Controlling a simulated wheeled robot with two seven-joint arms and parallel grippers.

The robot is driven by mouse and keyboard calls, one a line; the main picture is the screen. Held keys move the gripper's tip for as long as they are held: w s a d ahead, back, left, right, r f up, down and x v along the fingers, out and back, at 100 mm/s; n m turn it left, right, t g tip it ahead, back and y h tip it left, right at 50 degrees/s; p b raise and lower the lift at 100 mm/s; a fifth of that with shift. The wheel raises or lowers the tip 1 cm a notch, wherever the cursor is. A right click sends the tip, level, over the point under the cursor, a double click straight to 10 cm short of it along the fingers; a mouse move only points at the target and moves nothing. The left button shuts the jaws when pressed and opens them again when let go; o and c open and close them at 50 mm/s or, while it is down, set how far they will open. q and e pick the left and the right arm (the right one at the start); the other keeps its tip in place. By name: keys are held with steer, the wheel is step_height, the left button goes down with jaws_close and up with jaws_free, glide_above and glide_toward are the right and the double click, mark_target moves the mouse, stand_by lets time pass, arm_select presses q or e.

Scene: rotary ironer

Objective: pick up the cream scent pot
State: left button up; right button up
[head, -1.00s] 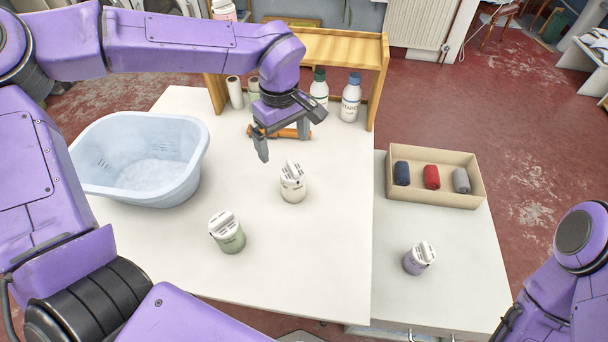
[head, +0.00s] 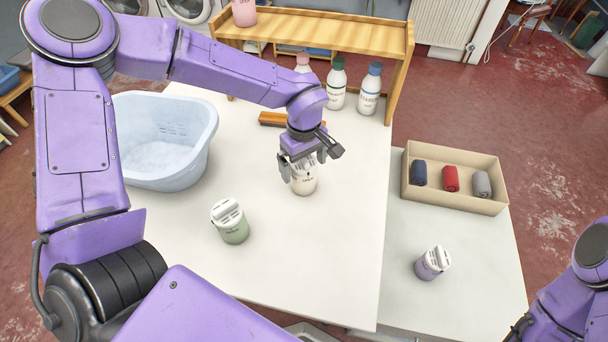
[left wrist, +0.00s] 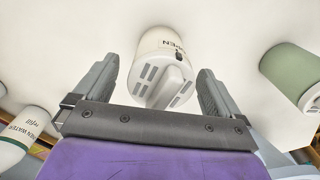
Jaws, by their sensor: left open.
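The cream scent pot (head: 304,183) stands upright on the white table, its white slotted lid partly hidden by my left gripper (head: 303,170). The left gripper is open right over the pot. In the left wrist view the cream pot (left wrist: 163,68) lies between the two spread fingers of the left gripper (left wrist: 160,95), its lid toward the camera. I see a gap on either side, so the fingers do not seem to press on it. My right gripper is out of view; only part of the right arm shows at the right edge.
A green pot (head: 232,222) stands left of the cream pot, and a purple pot (head: 433,263) on the side surface. A blue tub (head: 207,150) is at left. Bottles (head: 369,92) and a wooden rack (head: 398,50) stand behind. A box (head: 493,206) holds three rolls. The front table is clear.

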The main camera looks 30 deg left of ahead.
arm_select(q)
steer(key=shift+s, duration=0.1)
steer(key=c, duration=1.1)
